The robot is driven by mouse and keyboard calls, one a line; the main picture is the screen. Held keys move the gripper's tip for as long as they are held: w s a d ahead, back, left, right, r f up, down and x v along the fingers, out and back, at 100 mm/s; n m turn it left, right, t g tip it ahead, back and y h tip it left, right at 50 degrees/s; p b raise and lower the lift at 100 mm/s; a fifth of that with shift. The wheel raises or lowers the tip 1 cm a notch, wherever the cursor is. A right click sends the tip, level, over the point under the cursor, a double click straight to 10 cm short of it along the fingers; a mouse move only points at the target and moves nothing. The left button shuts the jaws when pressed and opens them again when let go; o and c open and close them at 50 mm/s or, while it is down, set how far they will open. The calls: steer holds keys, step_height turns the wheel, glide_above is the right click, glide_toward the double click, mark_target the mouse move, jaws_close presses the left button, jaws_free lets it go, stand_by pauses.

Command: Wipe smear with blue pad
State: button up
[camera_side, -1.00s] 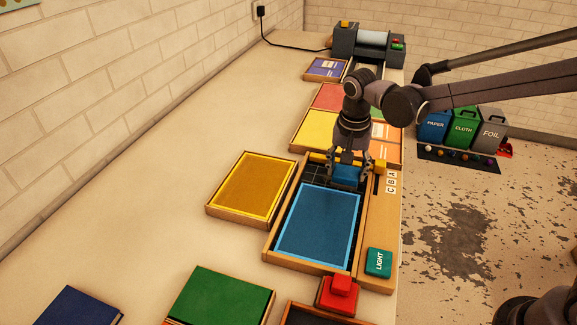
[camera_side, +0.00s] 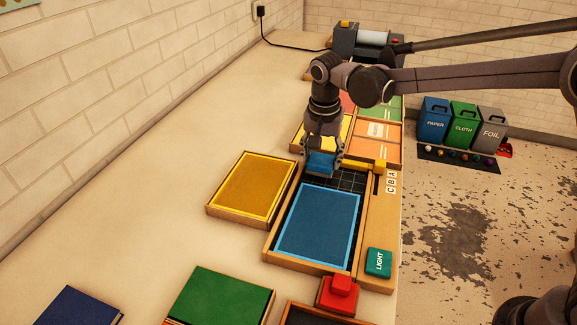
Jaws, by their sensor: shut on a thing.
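My gripper (camera_side: 321,163) is shut on a blue pad (camera_side: 321,164). The pad is at the far left end of the dark gridded strip (camera_side: 348,181), behind the large blue panel (camera_side: 318,225) in the wooden tray. I cannot tell whether the pad touches the surface below it. No smear can be made out in this view; the pad and gripper hide part of the strip.
A yellow-framed tray (camera_side: 252,187) lies close on the left. A red button (camera_side: 339,293) and teal LIGHT button (camera_side: 379,262) are in front.

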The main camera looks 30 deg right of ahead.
steer(key=shift+r, duration=3.1)
